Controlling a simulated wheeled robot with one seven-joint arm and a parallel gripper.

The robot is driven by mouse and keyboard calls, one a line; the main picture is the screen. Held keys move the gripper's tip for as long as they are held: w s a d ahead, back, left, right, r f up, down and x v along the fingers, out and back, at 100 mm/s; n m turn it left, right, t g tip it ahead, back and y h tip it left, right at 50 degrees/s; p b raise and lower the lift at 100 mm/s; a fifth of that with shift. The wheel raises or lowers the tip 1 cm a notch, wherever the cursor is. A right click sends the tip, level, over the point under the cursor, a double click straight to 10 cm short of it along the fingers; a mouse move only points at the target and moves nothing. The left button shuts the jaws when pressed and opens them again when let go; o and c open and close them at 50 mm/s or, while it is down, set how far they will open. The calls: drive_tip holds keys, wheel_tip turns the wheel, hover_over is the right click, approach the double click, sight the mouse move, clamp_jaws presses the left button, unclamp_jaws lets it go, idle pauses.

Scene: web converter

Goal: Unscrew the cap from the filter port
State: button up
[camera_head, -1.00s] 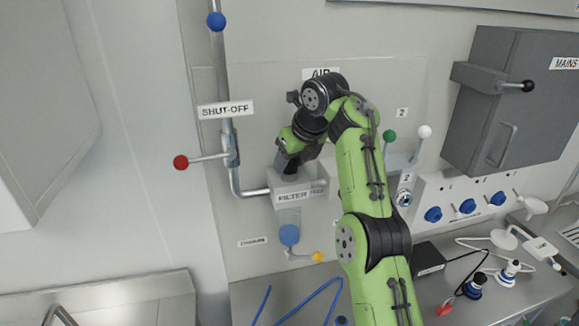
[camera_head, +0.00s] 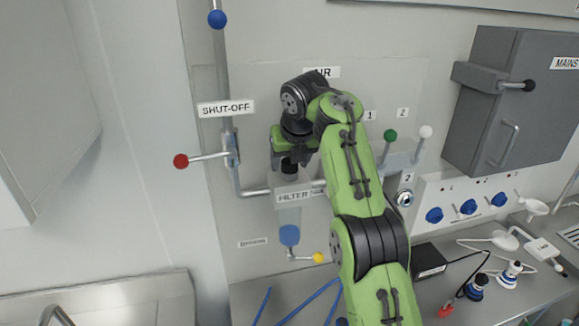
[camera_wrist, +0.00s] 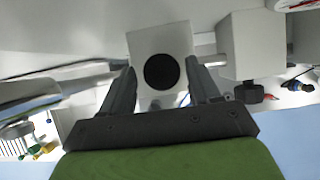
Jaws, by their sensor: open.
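The filter housing, a pale block with a FILTER label (camera_head: 293,196), is on the wall panel with a clear bowl and blue bottom below it. A black round cap (camera_head: 289,166) is on its top. In the wrist view the cap (camera_wrist: 161,71) is a black disc on the pale block (camera_wrist: 143,45), seen from above. My gripper (camera_wrist: 161,66) is open, with one finger on each side of the disc in the picture and a gap to both. The fingertips look above or level with the cap; the exact height is unclear. In the head view my wrist hides part of this area.
A pipe (camera_head: 252,192) joins the filter block from the left, near the red-knobbed SHUT-OFF lever (camera_head: 181,161). A yellow-knobbed lever (camera_head: 318,258) is below. Green (camera_head: 390,135) and white (camera_head: 426,131) knobbed levers are to the right. In the wrist view another pale block (camera_wrist: 252,45) is close by.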

drive_tip(key=shift+m+h, duration=0.4)
drive_tip(key=shift+m, duration=0.5)
drive_tip(key=shift+a, duration=0.1)
drive_tip(key=shift+w+m+h+p, duration=0.1)
drive_tip(key=shift+m+h+p, duration=0.45)
drive_tip(key=shift+m, duration=0.55)
